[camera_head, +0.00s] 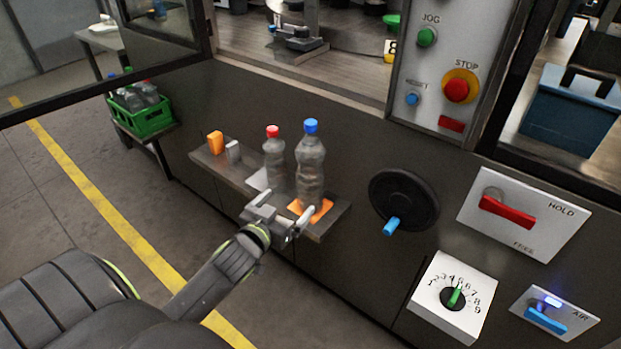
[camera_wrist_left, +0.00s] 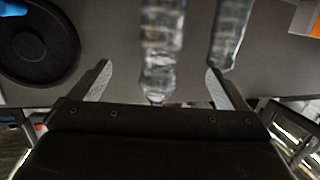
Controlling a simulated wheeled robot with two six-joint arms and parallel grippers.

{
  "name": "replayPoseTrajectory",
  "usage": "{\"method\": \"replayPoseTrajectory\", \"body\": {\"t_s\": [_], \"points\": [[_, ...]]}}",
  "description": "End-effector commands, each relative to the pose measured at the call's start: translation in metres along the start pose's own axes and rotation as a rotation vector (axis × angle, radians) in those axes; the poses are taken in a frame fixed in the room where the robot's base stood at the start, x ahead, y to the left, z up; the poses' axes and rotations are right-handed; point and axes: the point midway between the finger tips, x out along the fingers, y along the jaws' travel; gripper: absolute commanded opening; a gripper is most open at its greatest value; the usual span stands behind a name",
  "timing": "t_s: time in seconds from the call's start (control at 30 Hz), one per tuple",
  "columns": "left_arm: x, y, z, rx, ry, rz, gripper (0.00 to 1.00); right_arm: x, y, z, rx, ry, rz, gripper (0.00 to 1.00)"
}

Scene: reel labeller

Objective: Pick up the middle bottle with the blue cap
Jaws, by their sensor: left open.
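A clear ribbed bottle with a blue cap (camera_head: 310,160) stands upright on an orange patch near the right end of a narrow shelf (camera_head: 333,222). A similar bottle with a red cap (camera_head: 274,160) stands left of it; only these two stand on the shelf. My left gripper (camera_head: 285,205) is open and empty in front of the blue-capped bottle, near its lower part. In the left wrist view, which looks upside down, that bottle (camera_wrist_left: 161,45) lies between the open fingers (camera_wrist_left: 158,82), its cap out of sight. The other bottle (camera_wrist_left: 231,38) is beside the right finger.
A black handwheel (camera_head: 404,200) with a blue handle juts out right of the shelf. A green crate of bottles (camera_head: 143,120) stands far left. The floor in front is clear.

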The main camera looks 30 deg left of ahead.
Motion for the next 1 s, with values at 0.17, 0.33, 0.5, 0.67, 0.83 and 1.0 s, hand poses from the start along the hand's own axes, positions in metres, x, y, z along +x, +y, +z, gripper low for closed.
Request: {"method": "replayPoseTrajectory", "body": {"t_s": [0.17,0.33,0.5,0.67,0.83,1.0], "points": [[0.038,0.000,-0.001,-0.001,0.002,0.000,0.97,0.000,0.000,0.000,0.000,0.001,0.000,0.36],[0.070,0.000,0.000,-0.002,-0.001,0.000,0.97,0.000,0.000,0.000,0.000,0.000,0.000,0.36],[0.086,0.000,0.001,0.000,0.000,0.000,0.97,0.000,0.000,0.000,0.000,0.001,0.000,0.36],[0.094,0.000,0.000,0.000,0.000,0.000,0.97,0.000,0.000,-0.001,0.000,0.001,0.000,0.36],[0.116,-0.003,0.001,0.000,-0.001,0.000,0.97,-0.001,0.000,-0.001,0.000,0.002,0.000,0.36],[0.135,-0.003,0.001,-0.001,-0.001,0.000,0.97,-0.001,0.000,0.000,0.000,0.001,0.000,0.36]]}}
